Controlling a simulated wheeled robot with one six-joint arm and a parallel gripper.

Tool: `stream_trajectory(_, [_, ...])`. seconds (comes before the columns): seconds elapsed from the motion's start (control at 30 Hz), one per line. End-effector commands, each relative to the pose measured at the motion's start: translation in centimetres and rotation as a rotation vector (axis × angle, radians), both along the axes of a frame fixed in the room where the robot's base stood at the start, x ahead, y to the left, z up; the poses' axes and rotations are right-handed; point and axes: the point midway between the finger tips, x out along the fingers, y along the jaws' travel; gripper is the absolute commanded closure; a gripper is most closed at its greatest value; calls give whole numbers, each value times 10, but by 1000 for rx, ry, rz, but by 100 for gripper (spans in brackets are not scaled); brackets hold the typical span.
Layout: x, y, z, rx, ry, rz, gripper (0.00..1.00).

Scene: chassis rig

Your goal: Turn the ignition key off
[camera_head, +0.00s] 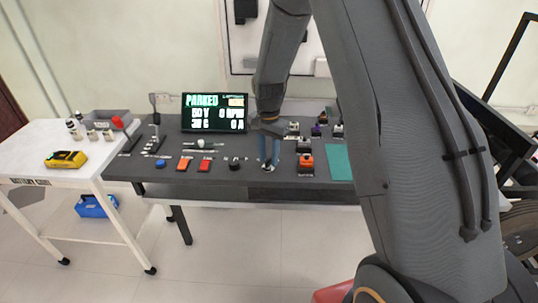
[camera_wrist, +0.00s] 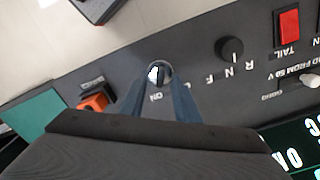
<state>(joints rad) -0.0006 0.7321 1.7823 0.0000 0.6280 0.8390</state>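The ignition switch (camera_wrist: 159,73) is a round silver and dark lock in the dark console, with an "ON" label beside it in the wrist view. A small pale key part shows in its ring. My gripper (camera_wrist: 161,83) has its two blue-grey fingers pointing at the console, one on each side of the switch, with a visible gap between them. In the head view my gripper (camera_head: 269,165) is low over the front part of the console. The fingers partly cover the switch surround, and I cannot tell whether they touch the key.
A black rotary selector (camera_wrist: 229,49) and a red tail switch (camera_wrist: 287,28) lie to the right in the wrist view. An orange button (camera_wrist: 95,102) is to the left. A white side table (camera_head: 40,140) is at left.

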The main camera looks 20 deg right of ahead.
Motion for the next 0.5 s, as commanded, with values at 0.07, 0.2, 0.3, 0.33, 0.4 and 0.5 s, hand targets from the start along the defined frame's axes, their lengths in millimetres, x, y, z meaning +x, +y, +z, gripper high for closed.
stream_trajectory(0.07, [0, 0, -2, 0, -1, 0, 71])
stream_trajectory(0.2, [0, 0, -3, 0, -1, 0, 71])
stream_trajectory(0.3, [0, 0, -3, 0, -1, 0, 71])
stream_trajectory(0.33, [0, 0, -3, 0, -1, 1, 74])
stream_trajectory(0.4, [0, 0, -3, 0, -1, 1, 86])
stream_trajectory(0.5, [0, 0, -3, 0, -1, 1, 100])
